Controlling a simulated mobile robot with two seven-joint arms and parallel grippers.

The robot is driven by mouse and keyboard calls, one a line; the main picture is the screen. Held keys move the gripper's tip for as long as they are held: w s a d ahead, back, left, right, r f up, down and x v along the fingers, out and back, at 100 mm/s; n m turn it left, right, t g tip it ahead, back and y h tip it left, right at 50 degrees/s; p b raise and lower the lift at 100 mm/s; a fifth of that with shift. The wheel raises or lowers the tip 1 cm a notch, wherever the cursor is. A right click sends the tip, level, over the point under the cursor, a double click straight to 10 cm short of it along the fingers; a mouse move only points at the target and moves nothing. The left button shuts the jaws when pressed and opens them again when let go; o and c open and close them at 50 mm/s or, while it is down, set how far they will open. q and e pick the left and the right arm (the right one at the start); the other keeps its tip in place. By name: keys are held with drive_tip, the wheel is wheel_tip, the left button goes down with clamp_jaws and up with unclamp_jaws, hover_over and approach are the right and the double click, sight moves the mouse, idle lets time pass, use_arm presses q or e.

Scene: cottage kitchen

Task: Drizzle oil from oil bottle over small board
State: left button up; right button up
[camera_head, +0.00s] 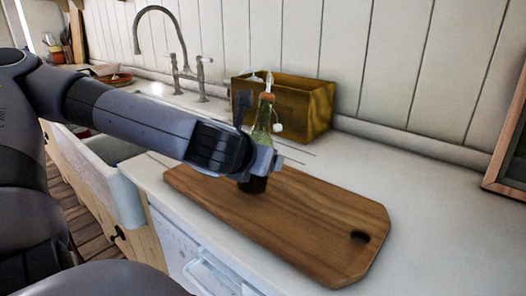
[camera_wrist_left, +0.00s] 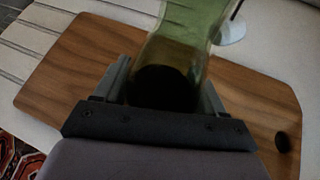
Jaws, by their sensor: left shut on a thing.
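The oil bottle (camera_head: 262,128) is green glass with a stopper at its top. It stands about upright over the left part of the small board, in front of the wooden box. My left gripper (camera_head: 262,165) is shut on the bottle's lower body. The wrist view shows the green bottle (camera_wrist_left: 182,45) between the two fingers (camera_wrist_left: 165,88). The small board (camera_head: 320,225) is a brown wooden board with a dark hole near its right end, lying flat on the counter. It also fills much of the wrist view (camera_wrist_left: 85,65). I cannot tell whether the bottle's base touches the board.
A yellow-brown wooden box (camera_head: 305,108) stands behind the bottle near the wall. A curved tap (camera_head: 178,62) and white sink (camera_head: 108,165) are at the left. The white counter (camera_head: 440,215) is clear right of the board. A wooden frame (camera_head: 508,150) stands at the right edge.

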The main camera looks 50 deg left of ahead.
use_arm(q)
drive_tip(key=s+g+p, duration=0.1)
drive_tip(key=s+p, duration=0.1)
drive_tip(key=s+a+m+g+p, duration=0.1)
drive_tip(key=s+g+p, duration=0.1)
drive_tip(key=p, duration=0.1)
drive_tip(key=s+g+p, duration=0.1)
drive_tip(key=s+p, duration=0.2)
drive_tip(key=shift+s+a+m, duration=0.1)
drive_tip(key=shift+a+m, duration=0.1)
drive_tip(key=shift+m, duration=0.1)
drive_tip(key=s+g, duration=0.1)
drive_tip(key=s+g+p, duration=0.1)
drive_tip(key=s+f, duration=0.1)
drive_tip(key=shift+s+a+m+g+y+p, duration=0.1)
drive_tip(key=shift+a+m+g+y+p, duration=0.25)
drive_tip(key=shift+m+g+y+p, duration=0.05)
drive_tip(key=shift+s+a+f+m+g+b, duration=0.15)
drive_tip(key=shift+s+f+m+g+b, duration=0.1)
drive_tip(key=shift+s+f+g, duration=0.25)
drive_tip(key=shift+s+a+f+m+g+b, duration=0.15)
drive_tip(key=shift+s+f+g+b, duration=0.1)
drive_tip(key=shift+s+g, duration=0.3)
drive_tip(key=shift+w+d+r, duration=0.1)
drive_tip(key=shift+w+r, duration=0.05)
